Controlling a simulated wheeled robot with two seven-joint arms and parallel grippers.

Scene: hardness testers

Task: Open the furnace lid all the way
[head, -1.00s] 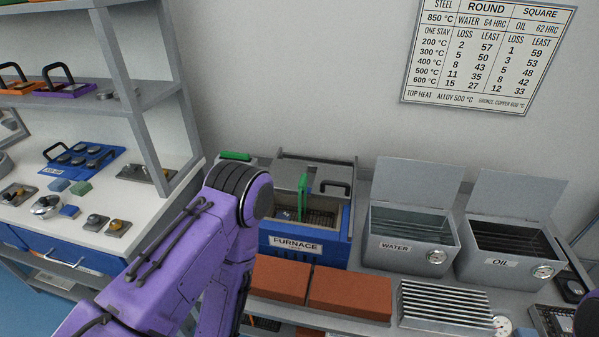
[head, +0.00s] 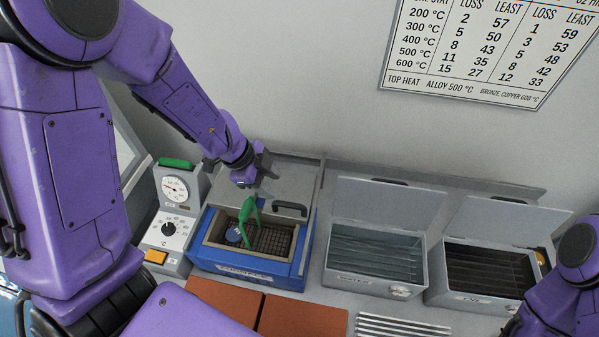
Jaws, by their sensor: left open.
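The furnace (head: 233,272) is a blue box with an open-topped chamber showing a dark grid floor. Its grey lid (head: 294,173) is behind the opening, with a black handle (head: 290,208) near its front edge. The chamber is uncovered; I cannot tell the lid's exact angle. My left gripper (head: 266,172) is open and empty at the lid's left side, behind the green piece. Whether it touches the lid is unclear. My right gripper is out of view.
A control unit with dial (head: 172,228) stands left of the furnace. Water (head: 365,272) and oil (head: 478,283) tanks with raised lids stand to the right. Red-brown bricks (head: 225,298) lie in front. A wall chart (head: 480,55) hangs above. My right arm is at the right edge.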

